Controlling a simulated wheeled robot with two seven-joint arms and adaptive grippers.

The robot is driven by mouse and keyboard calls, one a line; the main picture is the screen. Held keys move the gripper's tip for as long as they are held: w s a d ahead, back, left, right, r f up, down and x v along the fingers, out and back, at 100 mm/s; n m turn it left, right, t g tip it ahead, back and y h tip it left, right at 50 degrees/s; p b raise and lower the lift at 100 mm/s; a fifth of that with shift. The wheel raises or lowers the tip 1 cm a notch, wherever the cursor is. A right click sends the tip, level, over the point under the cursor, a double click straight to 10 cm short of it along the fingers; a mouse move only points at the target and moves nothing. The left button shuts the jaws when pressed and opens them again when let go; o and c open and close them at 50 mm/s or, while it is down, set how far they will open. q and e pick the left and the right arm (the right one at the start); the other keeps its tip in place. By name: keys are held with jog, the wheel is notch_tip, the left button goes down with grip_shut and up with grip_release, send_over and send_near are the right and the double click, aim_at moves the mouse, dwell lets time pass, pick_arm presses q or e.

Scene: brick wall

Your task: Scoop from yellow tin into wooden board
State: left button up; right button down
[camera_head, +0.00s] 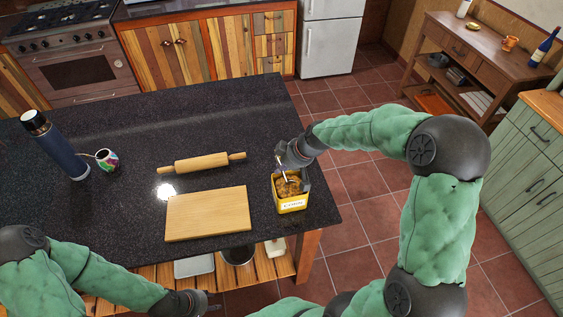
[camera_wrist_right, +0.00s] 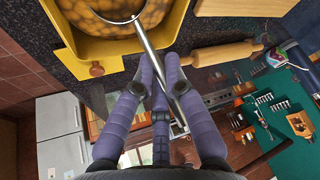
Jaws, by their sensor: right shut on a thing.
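The yellow tin (camera_head: 281,207) stands at the right end of the dark counter, full of golden-brown lumps. My right gripper (camera_head: 285,163) is above its back edge, shut on a metal scoop; in the right wrist view the scoop's handle (camera_wrist_right: 150,48) runs between the fingers (camera_wrist_right: 160,85). The scoop's bowl end is inside the tin (camera_wrist_right: 178,18), among the lumps, partly cut off by the frame's top. The wooden board (camera_head: 208,213) lies flat and bare left of the tin. My left gripper (camera_head: 203,301) is low at the counter's front; its jaws are too unclear to tell.
A rolling pin (camera_head: 202,162) lies behind the board. A dark blue bottle (camera_head: 55,145) and a patterned mug (camera_head: 106,160) stand at the counter's left. A shelf below the counter (camera_head: 140,279) holds containers. The counter's back middle is clear.

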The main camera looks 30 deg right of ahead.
jog(key=p, duration=0.3)
jog(key=shift+s+f+g, duration=0.1)
jog(key=shift+f+g, duration=0.15)
jog(key=shift+g, duration=0.15)
jog(key=shift+g+h, duration=0.3)
jog(key=shift+g, duration=0.1)
jog(key=shift+w+a+r+p, duration=0.1)
jog(key=shift+w+r+p, duration=0.15)
jog(key=shift+r+p, duration=1.15)
jog(key=shift+w+r+p, duration=0.2)
jog(key=shift+r+p, duration=1.15)
jog(key=shift+p, duration=0.05)
jog(key=shift+w+a+r+g+p, duration=0.1)
jog(key=shift+w+r+g+p, duration=0.4)
jog(key=shift+p, duration=1.1)
jog(key=shift+w+a+r+g+h+p, duration=0.15)
jog(key=shift+w+r+g+p, duration=0.3)
jog(key=shift+p, duration=0.5)
jog(key=shift+w+a+r+g+h+p, duration=0.1)
jog(key=shift+r+g+h+p, duration=0.2)
jog(key=shift+r+p, duration=0.5)
jog(key=shift+f, duration=0.15)
